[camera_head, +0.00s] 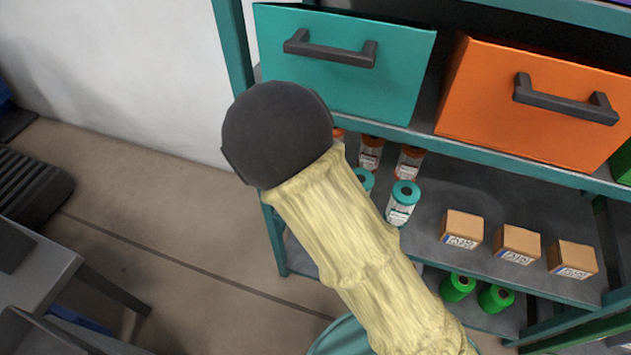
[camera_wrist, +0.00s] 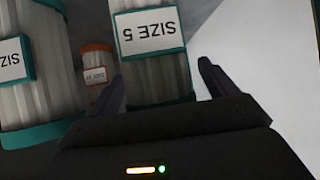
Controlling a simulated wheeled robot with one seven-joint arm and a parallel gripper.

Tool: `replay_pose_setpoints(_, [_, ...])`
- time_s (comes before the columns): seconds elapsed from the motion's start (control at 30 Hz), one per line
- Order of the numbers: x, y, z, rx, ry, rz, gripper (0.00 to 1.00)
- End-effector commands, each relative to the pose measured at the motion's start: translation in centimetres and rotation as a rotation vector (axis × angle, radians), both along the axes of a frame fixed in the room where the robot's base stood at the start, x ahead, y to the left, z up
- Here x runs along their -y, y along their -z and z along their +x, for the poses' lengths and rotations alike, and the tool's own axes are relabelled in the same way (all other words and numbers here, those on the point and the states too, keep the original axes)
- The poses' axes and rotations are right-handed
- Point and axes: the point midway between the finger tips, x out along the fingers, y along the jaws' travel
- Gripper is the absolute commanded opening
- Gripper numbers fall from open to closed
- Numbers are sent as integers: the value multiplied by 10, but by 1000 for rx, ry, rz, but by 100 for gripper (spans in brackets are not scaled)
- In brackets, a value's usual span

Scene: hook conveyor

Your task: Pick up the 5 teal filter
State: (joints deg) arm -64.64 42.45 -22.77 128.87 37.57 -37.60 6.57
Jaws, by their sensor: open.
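In the wrist view a white pleated filter with teal ends (camera_wrist: 152,70) and an upside-down "SIZE 5" label stands between the two fingers of my gripper (camera_wrist: 162,72). The fingers are open on either side of it; I cannot tell whether they touch it. A second teal-ended filter (camera_wrist: 30,95) is to the left, its label partly cut off. In the head view two teal-topped filters (camera_head: 403,203) (camera_head: 363,180) stand on the middle shelf, the rear one partly covered by my arm. My gripper is hidden there behind my arm.
Orange-capped filters (camera_head: 370,152) stand behind the teal ones; one shows beside the left finger (camera_wrist: 96,62). Small cardboard boxes (camera_head: 463,228) stand to the right on the shelf. Green spools (camera_head: 457,288) are below. A teal drawer (camera_head: 345,85) and an orange drawer (camera_head: 530,125) are above.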

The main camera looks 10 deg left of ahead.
Motion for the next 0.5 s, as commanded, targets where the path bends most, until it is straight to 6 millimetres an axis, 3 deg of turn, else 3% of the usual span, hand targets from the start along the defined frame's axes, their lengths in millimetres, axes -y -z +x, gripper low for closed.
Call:
replay_pose_setpoints(0.13, [0, 0, 0, 0, 0, 0, 82])
replay_pose_setpoints(0.4, [0, 0, 0, 0, 0, 0, 30])
replay_pose_setpoints(0.5, [0, 0, 0, 1, 0, 1, 30])
